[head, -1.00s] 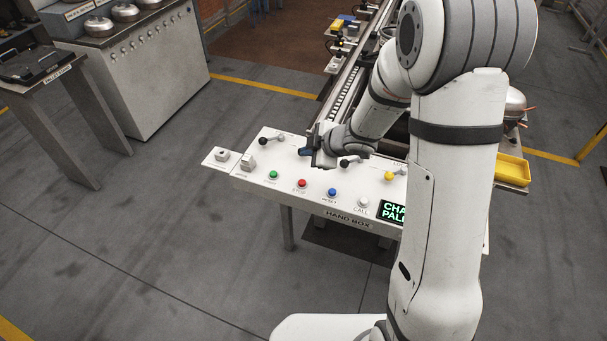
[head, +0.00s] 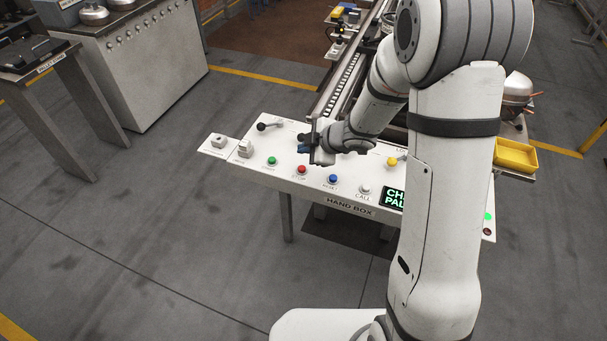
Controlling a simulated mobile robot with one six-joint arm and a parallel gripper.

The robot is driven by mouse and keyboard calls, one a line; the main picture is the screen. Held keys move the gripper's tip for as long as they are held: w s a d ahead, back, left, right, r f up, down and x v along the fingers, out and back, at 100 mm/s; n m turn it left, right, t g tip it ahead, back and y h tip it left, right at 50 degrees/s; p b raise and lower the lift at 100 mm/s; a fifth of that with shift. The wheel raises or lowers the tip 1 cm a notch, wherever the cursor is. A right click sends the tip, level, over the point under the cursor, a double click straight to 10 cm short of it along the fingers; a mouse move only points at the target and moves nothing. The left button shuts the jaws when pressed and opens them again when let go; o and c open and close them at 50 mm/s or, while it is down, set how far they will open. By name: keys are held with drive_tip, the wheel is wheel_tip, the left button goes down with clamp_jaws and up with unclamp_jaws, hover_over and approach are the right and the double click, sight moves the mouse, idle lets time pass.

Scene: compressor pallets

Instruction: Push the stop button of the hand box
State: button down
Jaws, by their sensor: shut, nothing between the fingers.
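The hand box (head: 262,178) is a white sloped panel with the label "HAND BOX" on its front edge. Its red stop button (head: 301,169) sits between a green button (head: 271,161) and a blue reset button (head: 333,179). My gripper (head: 308,152) is shut and empty, just behind the red button in the picture. A gap shows between them in the picture, and the red button's cap looks uncovered. I cannot tell how high the gripper is above the panel.
A white call button (head: 365,189), a yellow button (head: 392,161) and a lit green display (head: 393,198) are to the right. A black-knobbed lever (head: 263,126) stands at the back left. A roller conveyor (head: 345,83) runs behind. Floor in front is clear.

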sight(299, 166)
drive_tip(key=shift+f+b, duration=1.55)
drive_tip(key=shift+f, duration=0.8)
drive_tip(key=shift+w+f, duration=0.1)
drive_tip(key=shift+f, duration=0.3)
drive_tip(key=shift+f+b, duration=0.55)
idle(0.6)
drive_tip(key=shift+r, duration=0.15)
drive_tip(key=shift+r+p, duration=0.85)
drive_tip(key=shift+p, duration=0.2)
drive_tip(key=shift+r, duration=0.1)
wheel_tip(299, 166, up, 5)
drive_tip(key=p, duration=0.5)
